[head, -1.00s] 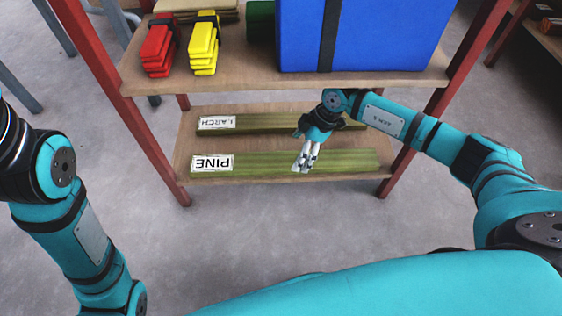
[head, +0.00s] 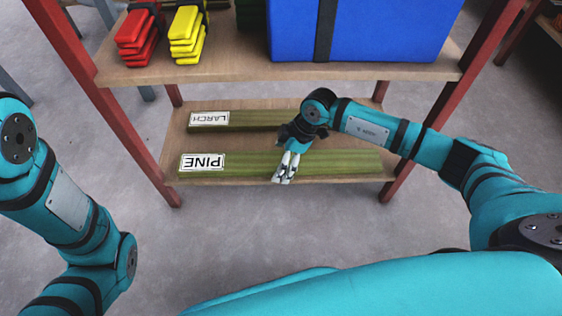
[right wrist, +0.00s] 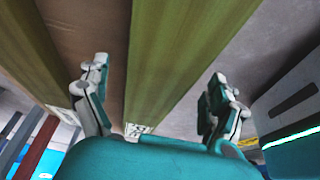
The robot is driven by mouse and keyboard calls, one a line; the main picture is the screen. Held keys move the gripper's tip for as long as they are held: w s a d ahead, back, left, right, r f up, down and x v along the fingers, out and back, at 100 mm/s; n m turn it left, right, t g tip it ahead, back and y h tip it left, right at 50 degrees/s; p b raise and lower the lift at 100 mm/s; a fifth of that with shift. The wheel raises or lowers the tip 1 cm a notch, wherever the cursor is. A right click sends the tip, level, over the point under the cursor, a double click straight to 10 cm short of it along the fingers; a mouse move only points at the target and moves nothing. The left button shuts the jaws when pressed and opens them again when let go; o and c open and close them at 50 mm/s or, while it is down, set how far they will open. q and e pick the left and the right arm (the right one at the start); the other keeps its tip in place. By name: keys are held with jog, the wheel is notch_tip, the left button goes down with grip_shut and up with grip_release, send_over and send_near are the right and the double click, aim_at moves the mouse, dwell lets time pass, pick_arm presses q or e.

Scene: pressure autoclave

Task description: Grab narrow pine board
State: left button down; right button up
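The long greenish pine board (head: 340,163) lies flat along the front of the lower shelf, with a white PINE label at its left end. The similar larch board (head: 258,119) lies behind it, labelled LARCH. My right gripper (head: 285,170) is over the middle of the pine board. In the right wrist view, my right gripper (right wrist: 160,92) is open, its fingers apart on either side of the pine board (right wrist: 178,60). Nothing shows clamped; whether the fingers touch the board is unclear. The larch board (right wrist: 45,50) is at left. My left gripper is out of view.
The lower shelf (head: 165,150) is under an upper shelf (head: 220,72), with red posts (head: 130,120) at its sides. A blue box (head: 390,30), red blocks (head: 138,38) and yellow blocks (head: 187,35) stand above. The floor in front is clear.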

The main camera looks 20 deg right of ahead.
jog(key=c, duration=1.6)
jog(key=shift+c, duration=0.6)
jog(key=shift+r, duration=0.1)
